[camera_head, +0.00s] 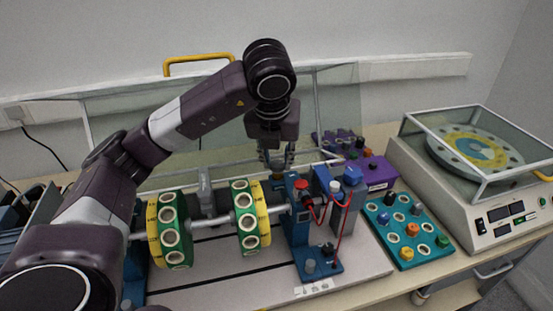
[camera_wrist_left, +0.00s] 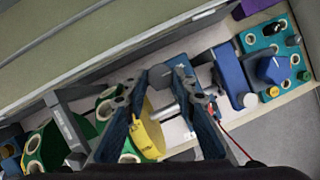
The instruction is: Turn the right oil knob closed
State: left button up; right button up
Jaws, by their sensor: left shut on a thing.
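My left gripper (camera_head: 276,163) reaches down from above onto the top of the right blue bearing stand (camera_head: 297,235). In the left wrist view its two fingers (camera_wrist_left: 175,77) point at the stand's top and are closed on a small part there, which I take to be the right oil knob. The fingers largely hide the knob, so its turning angle cannot be told. A shaft with two green and yellow discs (camera_head: 170,230) (camera_head: 250,218) runs into the stand. My right gripper is not in view.
A red knob (camera_head: 301,186) and a blue knob (camera_head: 352,175) with red wires stand just right of the gripper. A teal board (camera_head: 408,232) with coloured knobs and a balancing machine (camera_head: 490,215) lie farther right. A clear guard (camera_head: 335,105) stands behind.

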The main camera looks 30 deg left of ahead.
pick_arm(q)
jog(key=shift+w+r, duration=0.1)
dwell(0.3)
jog(key=o, duration=1.2)
jog(key=shift+c, duration=0.2)
jog(key=v, duration=1.2)
jog(key=shift+d, duration=0.1)
